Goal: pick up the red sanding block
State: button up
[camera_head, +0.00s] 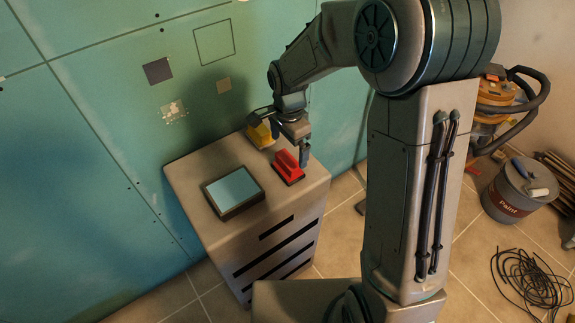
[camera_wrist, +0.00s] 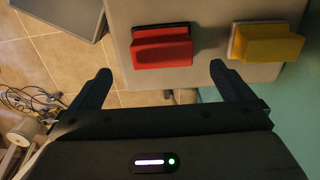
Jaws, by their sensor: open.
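The red sanding block (camera_head: 288,166) rests on the top of the grey cabinet (camera_head: 185,180), near its right edge. In the wrist view the red block (camera_wrist: 162,47) lies beyond my fingertips, roughly between their lines, with clear space between it and the fingers. My gripper (camera_head: 290,142) hangs above the cabinet close to the red block; in the wrist view my gripper (camera_wrist: 160,80) has its two fingers wide apart and nothing between them. A yellow block (camera_head: 261,135) sits behind the red one in the head view; it is to the right in the wrist view (camera_wrist: 266,42).
A dark-framed tablet-like panel (camera_head: 233,191) lies on the cabinet top, left of the red block. The green plasterboard wall (camera_head: 110,130) stands behind the cabinet. A paint bucket (camera_head: 518,190), an orange machine (camera_head: 497,95) and a coiled black cable (camera_head: 530,278) are on the floor at right.

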aim_at(288, 160)
jog(key=shift+w+a+f+p, duration=0.1)
jog(key=shift+f+p, duration=0.35)
jog(key=shift+f, duration=3)
jog(key=c, duration=1.1)
